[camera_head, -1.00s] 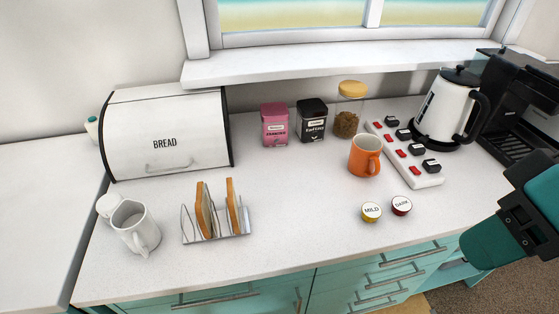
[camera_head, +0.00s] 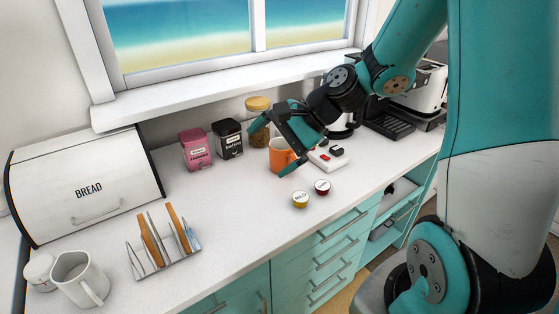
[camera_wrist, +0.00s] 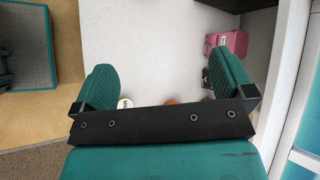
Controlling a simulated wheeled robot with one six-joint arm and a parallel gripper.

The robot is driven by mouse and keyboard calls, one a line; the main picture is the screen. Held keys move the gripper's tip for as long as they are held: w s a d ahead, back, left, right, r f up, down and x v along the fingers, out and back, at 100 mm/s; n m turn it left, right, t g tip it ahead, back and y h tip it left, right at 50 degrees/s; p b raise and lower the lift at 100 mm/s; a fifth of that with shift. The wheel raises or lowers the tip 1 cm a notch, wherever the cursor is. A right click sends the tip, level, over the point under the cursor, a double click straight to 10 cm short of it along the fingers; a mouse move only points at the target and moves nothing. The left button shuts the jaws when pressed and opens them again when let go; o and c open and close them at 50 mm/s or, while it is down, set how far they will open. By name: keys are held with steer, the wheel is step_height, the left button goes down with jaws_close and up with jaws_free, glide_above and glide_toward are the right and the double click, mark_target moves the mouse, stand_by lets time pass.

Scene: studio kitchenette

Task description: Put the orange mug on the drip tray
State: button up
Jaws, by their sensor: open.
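The orange mug (camera_head: 280,158) stands upright on the counter in the head view, partly covered by my gripper. Only a sliver of it shows above the black gripper bar in the wrist view (camera_wrist: 172,101). My gripper (camera_head: 273,147) is open and empty, its two teal fingers spread at the mug in the head view. In the wrist view my gripper (camera_wrist: 165,82) shows pale counter between its fingers. Whether either finger touches the mug cannot be told. The dark slatted drip tray (camera_head: 389,121) is at the coffee machine, right of the mug.
A white power strip (camera_head: 328,158) lies right of the mug, with a kettle behind my arm. A pink tin (camera_head: 196,150), black tin (camera_head: 228,140) and cork-lidded jar (camera_head: 258,105) stand behind left.

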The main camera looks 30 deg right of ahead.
steer(key=w+d+f+m+t+h, duration=0.15)
steer(key=d+f+m+t, duration=0.25)
steer(key=d+m, duration=0.6)
steer(key=w+d+f+m+t+h, duration=0.1)
steer(key=w+d+f+m+t, duration=0.2)
steer(key=d+m, duration=0.65)
steer(key=n+p, duration=0.2)
steer(key=p, duration=0.2)
glide_toward(272, 145)
steer(key=w, duration=0.1)
steer(key=w+a+f+p, duration=0.1)
steer(key=w+p, duration=0.1)
steer(key=shift+a+f+t, duration=0.3)
steer(key=shift+a+f, duration=0.1)
steer(key=shift+w+a+f+m+h, duration=0.1)
steer(key=shift+w+f+m+h, duration=0.15)
steer(key=shift+w+f, duration=0.05)
steer(key=c, duration=1.4)
steer(key=shift+r, duration=0.1)
